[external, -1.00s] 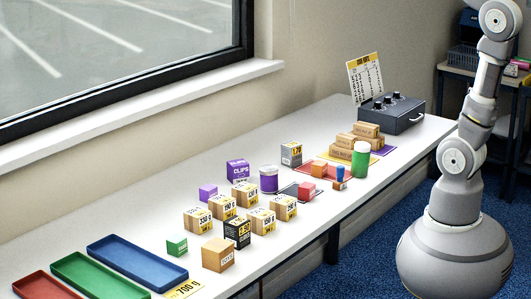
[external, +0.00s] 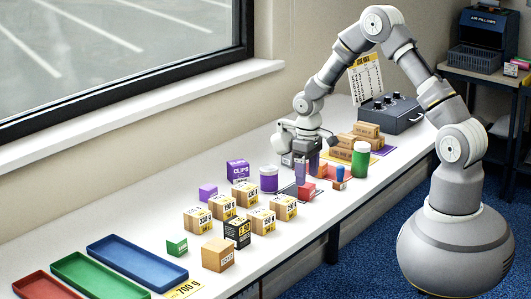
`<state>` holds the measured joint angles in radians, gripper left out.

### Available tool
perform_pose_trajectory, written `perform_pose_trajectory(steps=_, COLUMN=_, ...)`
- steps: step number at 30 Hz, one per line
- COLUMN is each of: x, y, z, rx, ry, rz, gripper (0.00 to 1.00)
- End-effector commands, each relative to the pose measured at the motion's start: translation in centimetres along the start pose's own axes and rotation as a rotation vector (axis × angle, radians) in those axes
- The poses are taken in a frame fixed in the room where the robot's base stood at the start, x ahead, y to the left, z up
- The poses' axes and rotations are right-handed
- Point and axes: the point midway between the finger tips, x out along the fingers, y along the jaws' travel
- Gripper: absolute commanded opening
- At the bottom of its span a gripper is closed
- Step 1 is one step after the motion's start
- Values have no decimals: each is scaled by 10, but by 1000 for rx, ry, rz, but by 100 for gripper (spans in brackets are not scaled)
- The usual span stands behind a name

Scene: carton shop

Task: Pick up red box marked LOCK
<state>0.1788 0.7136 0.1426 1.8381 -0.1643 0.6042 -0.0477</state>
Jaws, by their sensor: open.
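I cannot read which of the two says LOCK.
A purple-and-white jar (external: 268,179) stands left of the gripper, a green cylinder (external: 360,160) to the right. Brown cartons (external: 367,130) are stacked behind. Several weight-marked cartons (external: 284,207) stand at front left. Blue, green and red trays (external: 137,262) lie at the near left end.

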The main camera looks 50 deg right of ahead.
Motion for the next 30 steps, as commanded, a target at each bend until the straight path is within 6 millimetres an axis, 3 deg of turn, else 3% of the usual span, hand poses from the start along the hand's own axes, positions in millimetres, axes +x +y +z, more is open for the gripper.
perform_pose_trajectory(steps=8, x=44, y=-4, z=3, rx=0, ry=0, rz=0, gripper=74)
perform_pose_trajectory(steps=15, x=45, y=-4, z=2, rx=1, ry=3, rz=1, gripper=74)
perform_pose_trajectory(steps=23, x=45, y=-4, z=2, rx=1, ry=3, rz=1, gripper=15)
perform_pose_trajectory(steps=30, x=44, y=-4, z=2, rx=1, ry=3, rz=1, gripper=15)
